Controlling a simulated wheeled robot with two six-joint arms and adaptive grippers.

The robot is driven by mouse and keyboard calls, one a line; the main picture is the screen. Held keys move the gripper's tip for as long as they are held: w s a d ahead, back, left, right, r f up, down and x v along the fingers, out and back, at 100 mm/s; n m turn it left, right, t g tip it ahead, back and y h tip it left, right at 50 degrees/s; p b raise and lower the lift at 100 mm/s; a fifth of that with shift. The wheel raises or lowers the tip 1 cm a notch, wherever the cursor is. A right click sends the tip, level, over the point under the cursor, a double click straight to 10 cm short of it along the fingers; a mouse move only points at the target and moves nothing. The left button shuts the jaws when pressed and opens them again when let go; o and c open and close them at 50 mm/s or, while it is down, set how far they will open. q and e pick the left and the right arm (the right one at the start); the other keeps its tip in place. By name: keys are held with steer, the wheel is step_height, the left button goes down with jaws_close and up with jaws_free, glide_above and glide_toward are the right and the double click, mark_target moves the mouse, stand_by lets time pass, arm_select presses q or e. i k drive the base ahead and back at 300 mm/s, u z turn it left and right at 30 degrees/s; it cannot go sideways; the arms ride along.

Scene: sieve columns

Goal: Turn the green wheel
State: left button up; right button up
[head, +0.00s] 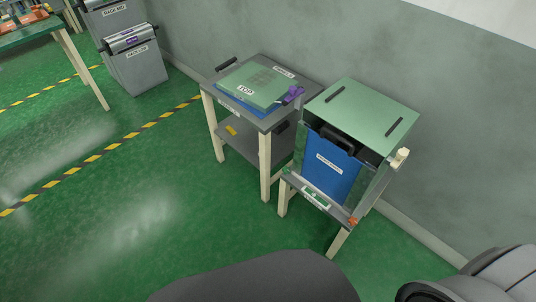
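I cannot make out a clear green wheel in the head view. A cabinet with a pale green top (362,112) stands at the right, holding a blue bin (330,175) with a dark handle. A small green and white fitting (315,198) is on its front ledge; it is too small to tell whether it is a wheel. A cream knob (402,156) sticks out at the cabinet's right side. Neither of my grippers is in view.
A grey side table (265,122) left of the cabinet carries a green block labelled TOP (258,84) and a purple-handled tool (292,94). Grey bins (137,70) stand at the back left. A green-topped table (30,35) is at far left. The floor in front is clear.

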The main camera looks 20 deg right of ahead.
mark_target(286, 170)
steer(key=z, duration=0.55)
steer(key=i, duration=1.05)
steer(key=z, duration=0.75)
